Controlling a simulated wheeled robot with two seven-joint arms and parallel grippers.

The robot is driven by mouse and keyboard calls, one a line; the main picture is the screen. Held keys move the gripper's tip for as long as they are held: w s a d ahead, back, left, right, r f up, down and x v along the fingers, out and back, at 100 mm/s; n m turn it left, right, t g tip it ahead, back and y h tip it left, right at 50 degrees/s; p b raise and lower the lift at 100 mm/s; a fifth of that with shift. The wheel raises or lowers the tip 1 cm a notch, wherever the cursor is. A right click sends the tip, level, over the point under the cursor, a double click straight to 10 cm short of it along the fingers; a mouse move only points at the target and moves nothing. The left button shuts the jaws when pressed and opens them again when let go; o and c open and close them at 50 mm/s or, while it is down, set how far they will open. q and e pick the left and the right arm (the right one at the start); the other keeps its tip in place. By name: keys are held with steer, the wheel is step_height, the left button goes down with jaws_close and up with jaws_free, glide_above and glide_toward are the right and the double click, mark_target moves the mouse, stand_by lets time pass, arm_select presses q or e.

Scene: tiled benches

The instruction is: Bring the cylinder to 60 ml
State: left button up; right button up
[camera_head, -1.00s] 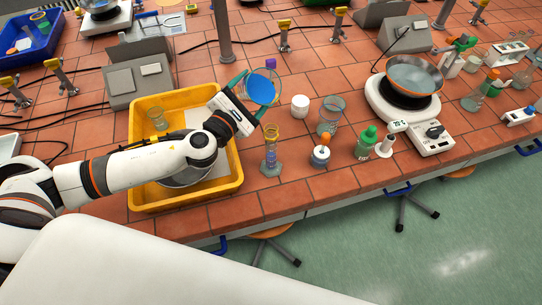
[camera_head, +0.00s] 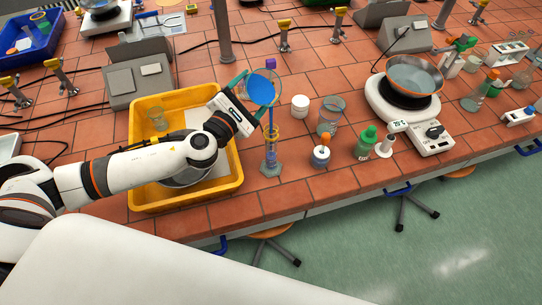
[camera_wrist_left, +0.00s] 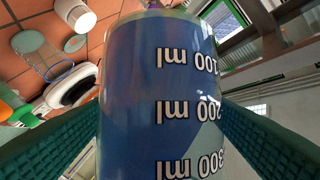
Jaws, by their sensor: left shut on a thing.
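My left gripper (camera_head: 247,100) is shut on a glass beaker (camera_head: 263,88) holding blue liquid. The beaker is tilted, and blue liquid runs from it down into the graduated cylinder (camera_head: 270,153), which stands upright on the bench just below. The cylinder has blue inside and a yellow ring near its top; its level is too small to read. In the left wrist view the beaker (camera_wrist_left: 155,100) fills the middle between the green fingers, with blue liquid behind its upside-down 100, 200 and 300 ml marks. My right gripper is not in view.
A yellow tray (camera_head: 137,186) with a bowl lies under my left arm. Right of the cylinder stand an orange-topped jar (camera_head: 321,155), an empty-looking beaker (camera_head: 332,112), a green-capped bottle (camera_head: 366,143) and a hotplate (camera_head: 405,108) with a pan. The bench's front edge is close.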

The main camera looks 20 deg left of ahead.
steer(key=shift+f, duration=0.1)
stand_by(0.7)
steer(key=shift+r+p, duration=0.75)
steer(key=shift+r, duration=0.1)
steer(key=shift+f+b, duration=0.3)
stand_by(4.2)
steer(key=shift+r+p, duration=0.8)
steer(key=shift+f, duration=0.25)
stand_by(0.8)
